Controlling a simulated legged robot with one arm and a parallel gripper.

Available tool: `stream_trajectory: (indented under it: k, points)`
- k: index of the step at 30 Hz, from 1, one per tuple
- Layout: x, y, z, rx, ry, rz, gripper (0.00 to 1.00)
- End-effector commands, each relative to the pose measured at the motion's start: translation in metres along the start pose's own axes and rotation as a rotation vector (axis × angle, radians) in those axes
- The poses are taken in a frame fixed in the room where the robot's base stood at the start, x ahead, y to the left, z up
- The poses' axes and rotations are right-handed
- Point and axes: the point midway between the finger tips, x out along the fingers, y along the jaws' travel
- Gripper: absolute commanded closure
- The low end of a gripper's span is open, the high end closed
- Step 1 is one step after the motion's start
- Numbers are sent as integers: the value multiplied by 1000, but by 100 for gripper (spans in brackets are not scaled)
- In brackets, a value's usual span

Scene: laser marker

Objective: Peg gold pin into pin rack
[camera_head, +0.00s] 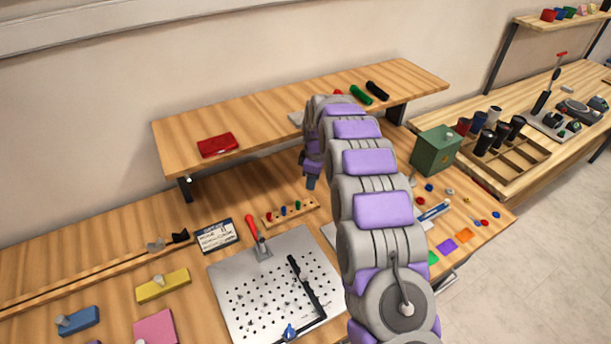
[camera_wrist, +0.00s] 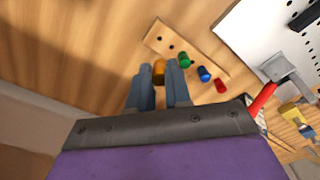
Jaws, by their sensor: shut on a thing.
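My gripper (camera_wrist: 160,78) is shut on the gold pin (camera_wrist: 159,70), which shows between the two grey fingertips in the wrist view. The pin rack (camera_wrist: 154,34) is a small wooden block just beyond the fingertips. It holds a green pin (camera_wrist: 184,59), a blue pin (camera_wrist: 203,73) and a red pin (camera_wrist: 221,86) in a row, with two empty holes at its left end. In the head view my gripper (camera_head: 311,183) points down just above the right end of the rack (camera_head: 272,219). There the gold pin cannot be made out.
A perforated metal plate (camera_head: 232,272) with a red-handled clamp (camera_head: 253,230) lies in front of the rack. A raised wooden shelf (camera_head: 270,110) stands behind. A white card (camera_head: 215,237) is left of the rack and a green box (camera_head: 436,150) is to the right.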

Motion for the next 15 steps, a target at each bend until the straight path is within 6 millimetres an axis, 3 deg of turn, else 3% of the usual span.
stream_trajectory:
  k: [15]
  points:
    - [45, -2, -8, -1, -15, -1, 100]
